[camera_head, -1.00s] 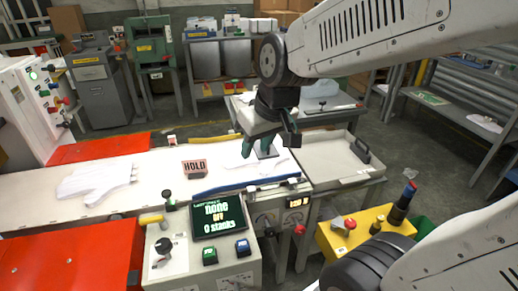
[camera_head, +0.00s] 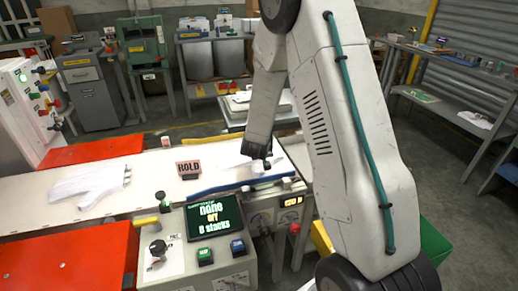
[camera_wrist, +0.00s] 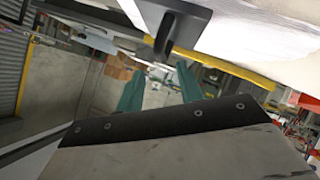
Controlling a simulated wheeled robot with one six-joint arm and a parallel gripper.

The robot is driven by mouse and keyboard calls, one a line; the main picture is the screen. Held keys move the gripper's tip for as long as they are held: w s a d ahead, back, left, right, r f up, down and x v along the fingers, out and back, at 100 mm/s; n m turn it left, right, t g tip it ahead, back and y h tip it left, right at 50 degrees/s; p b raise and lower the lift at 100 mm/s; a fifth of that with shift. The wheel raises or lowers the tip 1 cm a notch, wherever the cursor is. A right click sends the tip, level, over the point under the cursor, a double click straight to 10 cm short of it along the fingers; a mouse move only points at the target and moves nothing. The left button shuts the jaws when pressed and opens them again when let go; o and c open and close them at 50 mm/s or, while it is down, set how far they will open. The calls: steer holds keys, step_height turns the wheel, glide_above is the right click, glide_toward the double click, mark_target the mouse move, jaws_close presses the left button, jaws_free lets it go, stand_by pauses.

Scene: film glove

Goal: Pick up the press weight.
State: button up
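In the wrist view, my gripper (camera_wrist: 158,90) shows two teal fingers set well apart, with nothing between them. A dark flat piece with a stubby post (camera_wrist: 165,35) is at the top of that view, beyond the fingers and apart from them. It may be the press weight, but I cannot be sure. In the head view my forearm (camera_head: 266,90) comes down over the white bench (camera_head: 140,167), ending in a dark wrist near the blue strip (camera_head: 235,182). My fingers do not show clearly there. My upper arm hides the tray area on the right.
A control box with a green screen (camera_head: 214,216) stands in front. Red panels (camera_head: 70,255) are at the left. A green bin (camera_head: 434,245) is at the lower right.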

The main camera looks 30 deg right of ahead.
steer(key=x, duration=0.7)
steer(key=shift+w+f, duration=0.2)
steer(key=shift+w, duration=0.05)
jaws_close()
